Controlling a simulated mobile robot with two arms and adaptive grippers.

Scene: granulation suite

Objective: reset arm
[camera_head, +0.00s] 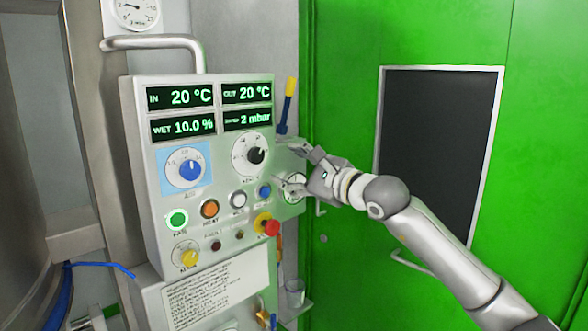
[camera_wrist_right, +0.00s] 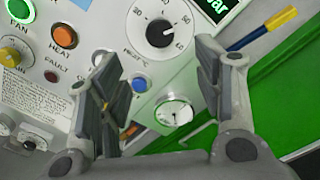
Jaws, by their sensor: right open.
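My right gripper (camera_head: 294,167) is in front of the right edge of a grey control panel (camera_head: 147,135), its arm coming in from the right. In the right wrist view the two fingers (camera_wrist_right: 165,95) stand wide apart with nothing between them held. A black-knobbed dial (camera_head: 255,155) is just left of the fingers; it also shows at the top of the wrist view (camera_wrist_right: 158,32). A blue button (camera_wrist_right: 139,84) and a small round gauge (camera_wrist_right: 174,113) show between the fingers. I cannot tell whether a fingertip touches the panel. My left gripper is not in view.
The panel carries a blue dial (camera_head: 188,168), a lit green button (camera_head: 177,221), an orange button (camera_head: 209,209) and a red knob (camera_head: 271,227). A blue and yellow handle (camera_head: 288,100) stands beside it. A green door (camera_head: 540,120) with a dark window is behind my arm.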

